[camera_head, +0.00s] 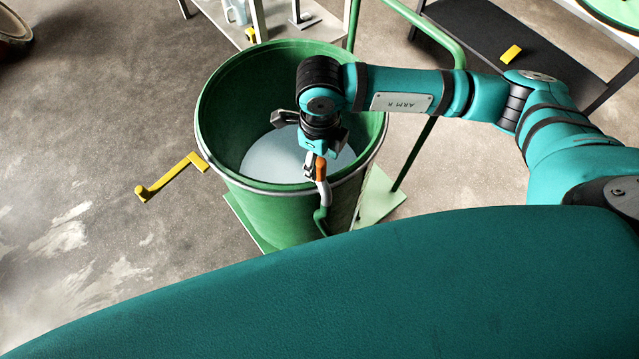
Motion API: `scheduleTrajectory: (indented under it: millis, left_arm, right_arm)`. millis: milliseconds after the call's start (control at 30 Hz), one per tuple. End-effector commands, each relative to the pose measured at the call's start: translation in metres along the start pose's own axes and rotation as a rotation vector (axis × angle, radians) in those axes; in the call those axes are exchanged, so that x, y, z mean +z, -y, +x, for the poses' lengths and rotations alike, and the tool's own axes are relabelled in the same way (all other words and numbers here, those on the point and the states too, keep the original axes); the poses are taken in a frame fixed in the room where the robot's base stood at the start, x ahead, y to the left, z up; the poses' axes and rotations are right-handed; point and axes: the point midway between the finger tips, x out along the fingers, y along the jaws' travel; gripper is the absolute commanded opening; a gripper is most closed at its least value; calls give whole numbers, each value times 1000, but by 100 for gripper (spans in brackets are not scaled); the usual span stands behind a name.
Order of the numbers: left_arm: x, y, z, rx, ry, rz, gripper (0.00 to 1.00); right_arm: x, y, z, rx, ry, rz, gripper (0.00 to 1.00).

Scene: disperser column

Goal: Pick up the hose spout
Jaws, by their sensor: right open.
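The hose spout (323,190) is at the front rim of the green drum (262,199). It shows an orange-brown upper part, a pale bent middle and a green lower end outside the drum wall. My right gripper (314,167) reaches down over the drum opening from the right, with its fingers at the orange part of the spout. The right gripper is open. Its fingers are small and partly hidden by the wrist, so I cannot tell whether they touch the spout. My left gripper is not in view.
Pale liquid (270,158) lies inside the drum. A yellow crank handle (172,178) sticks out on its left. A green rail (425,140) stands behind on the right. A dark bench (480,35) holds a yellow block (511,54). The floor at left is mostly clear.

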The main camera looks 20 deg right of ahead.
Motion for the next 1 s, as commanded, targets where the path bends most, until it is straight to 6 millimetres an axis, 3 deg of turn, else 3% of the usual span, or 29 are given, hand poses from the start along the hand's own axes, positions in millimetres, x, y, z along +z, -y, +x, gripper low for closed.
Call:
scheduleTrajectory:
  millis: [100, 233, 533, 900, 1000]
  left_arm:
    - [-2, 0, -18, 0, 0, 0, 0]
    - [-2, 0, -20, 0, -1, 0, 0]
    - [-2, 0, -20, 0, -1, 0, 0]
    - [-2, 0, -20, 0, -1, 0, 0]
    - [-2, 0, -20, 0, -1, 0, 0]
  right_arm:
    - [0, -1, 15, 1, -6, 0, 52]
    - [1, -1, 33, 1, -3, 0, 52]
    - [1, -1, 39, 0, -1, -1, 50]
    - [1, -1, 39, 0, -1, -1, 2]
    - [1, -1, 38, 0, 0, -1, 0]
